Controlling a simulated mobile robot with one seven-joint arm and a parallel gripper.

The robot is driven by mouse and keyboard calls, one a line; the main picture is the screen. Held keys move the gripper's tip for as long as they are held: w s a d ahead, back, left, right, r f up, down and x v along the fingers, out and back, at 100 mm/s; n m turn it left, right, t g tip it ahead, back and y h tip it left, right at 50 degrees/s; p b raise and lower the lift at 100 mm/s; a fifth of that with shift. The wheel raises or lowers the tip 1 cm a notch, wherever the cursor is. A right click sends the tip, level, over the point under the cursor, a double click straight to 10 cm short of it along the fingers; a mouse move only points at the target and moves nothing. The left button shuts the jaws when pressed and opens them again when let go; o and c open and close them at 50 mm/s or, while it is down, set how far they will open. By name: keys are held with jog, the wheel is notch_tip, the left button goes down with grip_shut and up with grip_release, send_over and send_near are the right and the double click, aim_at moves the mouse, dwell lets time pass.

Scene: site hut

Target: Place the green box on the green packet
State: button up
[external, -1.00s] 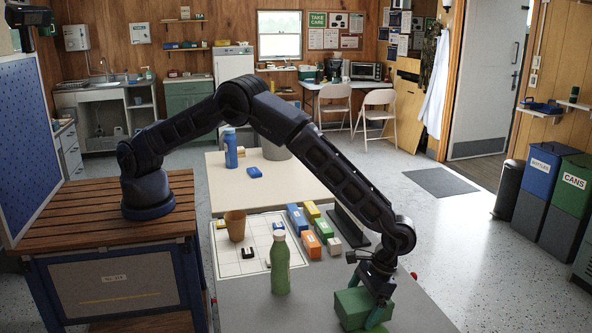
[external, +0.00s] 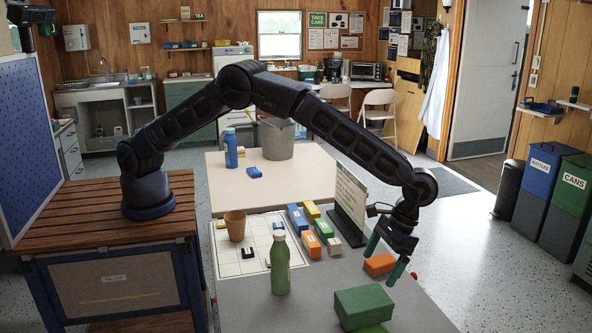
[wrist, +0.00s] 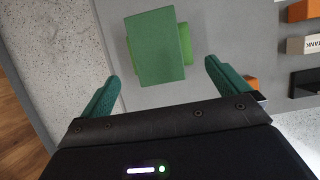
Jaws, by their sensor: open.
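The green box (external: 364,306) lies flat on top of the green packet (external: 374,329) near the front edge of the grey table. In the wrist view the box (wrist: 155,48) covers most of the packet (wrist: 185,42), whose ends show at both sides of it. My gripper (external: 381,268) is open and empty, above and behind the box, clear of it. In the wrist view its two green fingers (wrist: 162,72) are wide apart, with the box ahead between them.
An orange block (external: 380,264) lies behind the box, near my fingers. A green bottle (external: 280,264) stands to the left. A sign in a dark stand (external: 349,205), several coloured blocks and a brown cup (external: 235,226) are further back. The grey table between bottle and box is clear.

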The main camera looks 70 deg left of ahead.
jog(key=a+r+t+h, duration=0.2)
jog(key=a+r+t, duration=0.1)
jog(key=a+r, duration=2.05)
jog(key=s+a+r+t, duration=0.1)
jog(key=s+a+r, duration=0.4)
jog(key=a, duration=0.5)
jog(key=s+a+r+t, duration=0.1)
jog(key=s+a+r, duration=0.35)
jog(key=a, duration=0.45)
jog(key=s+a+f+t+y, duration=0.1)
jog(key=s+a+f+t, duration=0.1)
jog(key=s+a, duration=0.8)
jog(key=s+a+f+t+y, duration=0.1)
jog(key=s+a+t, duration=0.1)
jog(key=s+a, duration=0.8)
jog(key=s, duration=0.8)
jog(key=shift+f, duration=0.35)
